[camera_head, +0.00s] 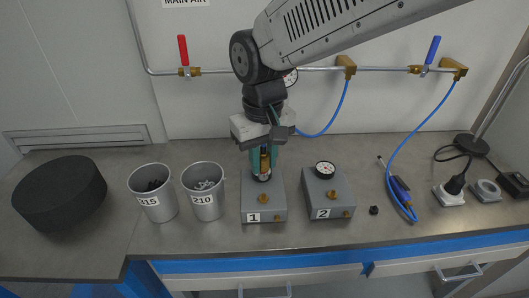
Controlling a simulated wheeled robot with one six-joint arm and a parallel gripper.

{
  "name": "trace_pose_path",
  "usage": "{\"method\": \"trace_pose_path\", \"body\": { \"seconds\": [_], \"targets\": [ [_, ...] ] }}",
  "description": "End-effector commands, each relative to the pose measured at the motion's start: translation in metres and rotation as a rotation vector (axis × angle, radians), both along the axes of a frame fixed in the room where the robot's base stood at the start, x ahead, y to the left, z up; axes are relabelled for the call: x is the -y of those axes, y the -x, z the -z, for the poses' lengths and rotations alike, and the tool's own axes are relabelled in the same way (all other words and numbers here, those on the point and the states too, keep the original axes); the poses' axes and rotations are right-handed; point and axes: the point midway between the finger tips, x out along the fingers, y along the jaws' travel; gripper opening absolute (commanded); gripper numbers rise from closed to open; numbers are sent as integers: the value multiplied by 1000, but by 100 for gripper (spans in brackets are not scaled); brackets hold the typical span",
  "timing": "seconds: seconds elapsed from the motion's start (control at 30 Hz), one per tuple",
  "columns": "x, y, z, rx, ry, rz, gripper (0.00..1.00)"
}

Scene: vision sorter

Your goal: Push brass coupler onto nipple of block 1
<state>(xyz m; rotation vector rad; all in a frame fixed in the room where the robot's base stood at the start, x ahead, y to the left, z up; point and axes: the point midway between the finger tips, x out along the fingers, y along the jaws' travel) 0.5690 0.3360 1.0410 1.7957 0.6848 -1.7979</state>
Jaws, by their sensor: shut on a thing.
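Block 1 (264,205) is a grey box labelled "1" on the counter, with brass fittings on its top and front. My gripper (264,163) points down over the back of block 1, its teal fingers shut on the brass coupler (263,161). The coupler is upright, at or just above a dark round part on the block's top. The fingers hide part of it, and I cannot tell whether it is seated on the nipple. A blue hose (333,118) runs from the wall valve down behind my gripper.
Block 2 (327,200), with a gauge on top, stands close to the right. Two grey bins, 215 (166,207) and 210 (205,207), stand to the left. A second blue hose (398,155) hangs to the counter at right. A black cylinder (60,192) sits far left.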

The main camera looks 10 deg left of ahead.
Motion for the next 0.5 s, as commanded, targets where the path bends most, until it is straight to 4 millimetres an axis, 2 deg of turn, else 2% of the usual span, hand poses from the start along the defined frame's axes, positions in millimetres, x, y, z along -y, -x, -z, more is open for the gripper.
{"method": "trace_pose_path", "body": {
  "seconds": [0.5],
  "targets": [
    [0,0,30,0,0,0,0]
  ]
}}
